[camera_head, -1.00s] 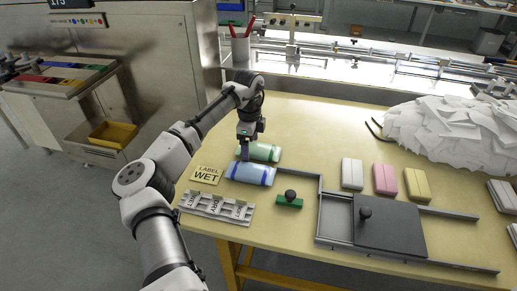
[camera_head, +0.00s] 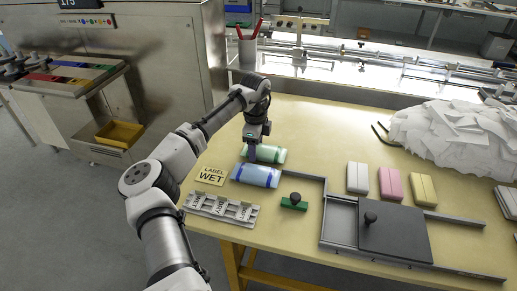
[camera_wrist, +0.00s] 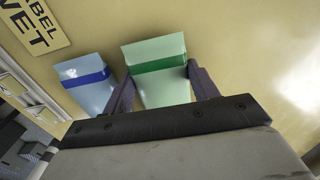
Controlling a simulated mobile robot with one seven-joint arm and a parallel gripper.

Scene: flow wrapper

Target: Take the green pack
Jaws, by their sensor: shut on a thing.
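The green pack (camera_head: 272,154) is a pale green packet with a darker green band, lying on the yellow table behind the blue pack. In the wrist view the green pack (camera_wrist: 160,84) sits between the two fingers of my gripper (camera_wrist: 163,88), one finger against each side. My gripper (camera_head: 252,156) is shut on it from above at its left part in the head view. The blue pack (camera_head: 256,175) lies close beside it, nearer the front; it also shows in the wrist view (camera_wrist: 88,84), just left of the left finger.
A "LABEL WET" card (camera_head: 211,175) and a grey rack of labelled tags (camera_head: 221,208) lie to the left and front. A green block with a black knob (camera_head: 294,203) and a dark sliding plate (camera_head: 394,231) are at right. White, pink (camera_head: 391,184) and yellow packs stand farther right.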

